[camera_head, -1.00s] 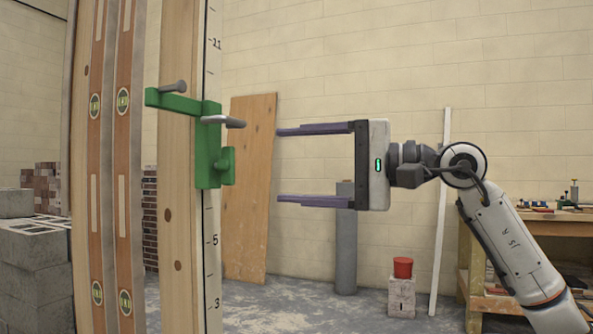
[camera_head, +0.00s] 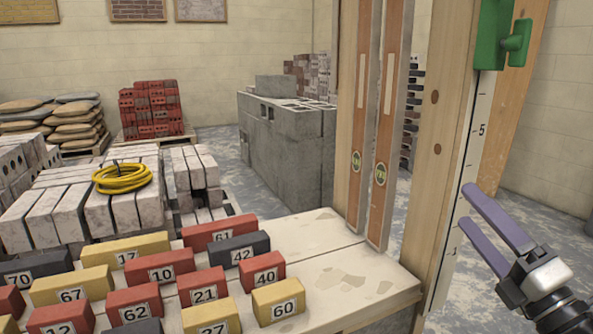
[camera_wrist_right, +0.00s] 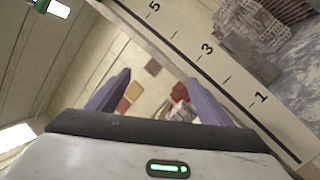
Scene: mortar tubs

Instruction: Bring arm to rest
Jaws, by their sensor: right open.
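My right gripper (camera_head: 485,238) is at the right edge of the head view, low beside the wooden post with the marked scale (camera_head: 467,180). Its two purple fingers are apart with nothing between them. In the right wrist view the fingers of my right gripper (camera_wrist_right: 158,98) are also spread and empty, with the numbered scale (camera_wrist_right: 215,60) running diagonally beyond them. The green clamp (camera_head: 492,35) sits on the post above the gripper, apart from it. My left gripper is not in view.
A pale bench top (camera_head: 340,265) holds several numbered red, yellow and dark blocks. Two spirit levels (camera_head: 385,110) stand upright by the post. Behind are grey blocks (camera_head: 285,140), a yellow hose coil (camera_head: 122,178) and red bricks (camera_head: 152,110). Floor right of the post looks clear.

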